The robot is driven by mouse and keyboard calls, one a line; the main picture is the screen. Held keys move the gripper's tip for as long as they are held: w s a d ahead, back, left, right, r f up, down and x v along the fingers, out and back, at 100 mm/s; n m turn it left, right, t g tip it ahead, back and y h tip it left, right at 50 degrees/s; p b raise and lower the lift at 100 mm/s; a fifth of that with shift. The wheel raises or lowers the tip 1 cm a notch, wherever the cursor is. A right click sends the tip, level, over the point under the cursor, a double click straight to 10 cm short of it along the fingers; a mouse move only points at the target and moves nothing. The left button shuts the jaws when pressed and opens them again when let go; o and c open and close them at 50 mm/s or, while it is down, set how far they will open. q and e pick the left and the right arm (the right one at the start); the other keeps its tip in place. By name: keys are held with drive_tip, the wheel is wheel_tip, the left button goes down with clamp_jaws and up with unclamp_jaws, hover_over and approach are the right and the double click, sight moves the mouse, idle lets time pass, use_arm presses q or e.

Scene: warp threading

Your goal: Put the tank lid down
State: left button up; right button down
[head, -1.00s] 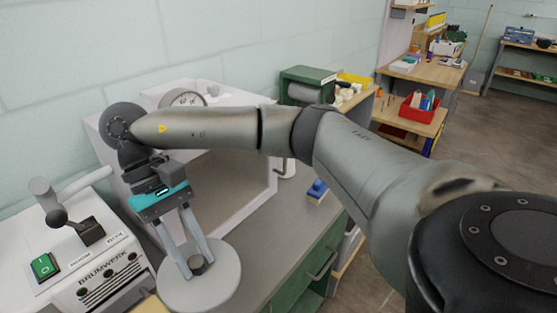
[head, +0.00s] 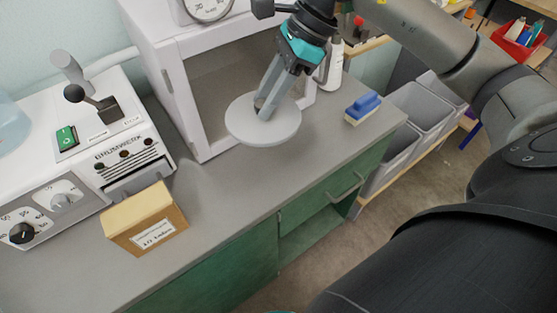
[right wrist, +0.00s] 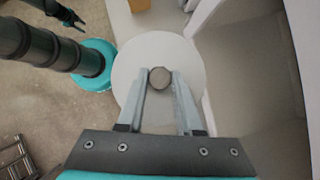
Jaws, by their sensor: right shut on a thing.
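The tank lid (head: 276,132) is a round, light grey disc with a small dark knob at its centre. In the head view it is in front of the open white cabinet, over the grey worktop. My right gripper (head: 264,108) is shut on the lid's knob and reaches it from above. In the right wrist view the lid (right wrist: 188,52) lies beyond the fingers, and the knob (right wrist: 159,78) sits between the fingertips. I cannot tell whether the lid touches the worktop. My left gripper is not in the head view.
The white cabinet (head: 180,95) stands behind the lid. A white machine (head: 85,130) and a cardboard box (head: 145,218) are at the left. A blue-topped brush (head: 363,108) and a white bottle (head: 333,65) are at the right. The worktop (head: 235,190) is clear in front of the lid.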

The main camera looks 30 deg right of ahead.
drive_tip(key=d+r+m+t, duration=0.1)
drive_tip(key=m, duration=0.1)
drive_tip(key=d+r+m+t+h, duration=0.1)
drive_tip(key=m, duration=0.1)
drive_tip(key=w+d+m+t+h, duration=0.1)
drive_tip(key=m, duration=0.1)
drive_tip(key=shift+w+d+r+m+b, duration=0.1)
drive_tip(key=shift+d+r+m+b, duration=0.2)
drive_tip(key=shift+d+r, duration=0.1)
drive_tip(key=shift+m, duration=0.3)
wheel_tip(320, 180, down, 15)
drive_tip(key=b, duration=0.3)
drive_tip(key=shift+f, duration=0.15)
wheel_tip(320, 180, down, 4)
drive_tip(key=shift+f+b, duration=0.2)
drive_tip(key=shift+b, duration=0.3)
drive_tip(key=shift+f, duration=0.15)
drive_tip(key=c, duration=0.6)
unclamp_jaws()
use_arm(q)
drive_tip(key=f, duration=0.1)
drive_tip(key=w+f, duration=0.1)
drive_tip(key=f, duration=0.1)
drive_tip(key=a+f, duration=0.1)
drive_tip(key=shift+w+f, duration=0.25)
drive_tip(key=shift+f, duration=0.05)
use_arm(e)
drive_tip(key=shift+o, duration=0.2)
